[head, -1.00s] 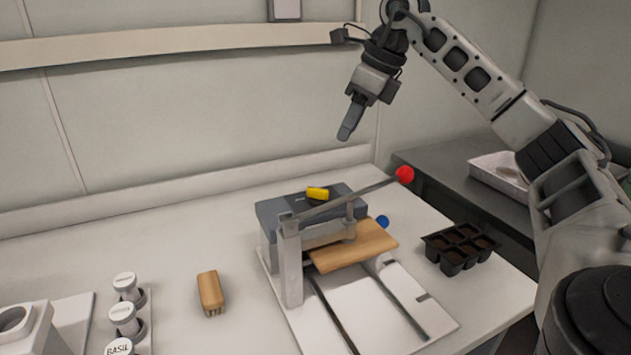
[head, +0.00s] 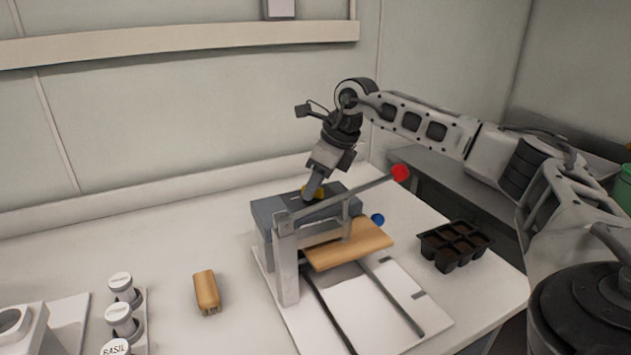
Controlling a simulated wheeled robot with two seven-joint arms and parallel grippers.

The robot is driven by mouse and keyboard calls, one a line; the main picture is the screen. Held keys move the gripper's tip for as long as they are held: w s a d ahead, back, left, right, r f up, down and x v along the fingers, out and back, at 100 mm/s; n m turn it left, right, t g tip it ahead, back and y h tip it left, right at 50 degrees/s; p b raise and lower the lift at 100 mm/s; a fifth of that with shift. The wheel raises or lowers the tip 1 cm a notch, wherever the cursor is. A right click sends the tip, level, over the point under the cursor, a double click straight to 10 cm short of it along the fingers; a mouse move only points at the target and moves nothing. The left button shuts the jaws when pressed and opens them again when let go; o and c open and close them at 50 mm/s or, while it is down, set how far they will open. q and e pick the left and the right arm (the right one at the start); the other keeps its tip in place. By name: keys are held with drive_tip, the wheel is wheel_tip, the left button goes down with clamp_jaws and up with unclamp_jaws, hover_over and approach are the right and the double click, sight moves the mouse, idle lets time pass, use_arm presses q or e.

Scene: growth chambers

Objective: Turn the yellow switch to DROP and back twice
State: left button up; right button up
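The yellow switch (head: 320,193) sits on top of the grey box (head: 262,216) of the seeding device. My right gripper (head: 309,196) points down at the switch, with its fingertips at the switch's left side and partly covering it. I cannot tell whether the fingers touch the switch or are closed around it. Any DROP marking on the box is too small or hidden to read. My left gripper is not in view.
A lever with a red knob (head: 400,172) slants up beside the switch. A blue knob (head: 377,219) and a wooden board (head: 350,247) are below. A black cell tray (head: 455,245) stands right, a wooden-handled brush (head: 207,290) left. Labelled vials (head: 121,318) stand at the front left.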

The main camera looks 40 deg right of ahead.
clamp_jaws()
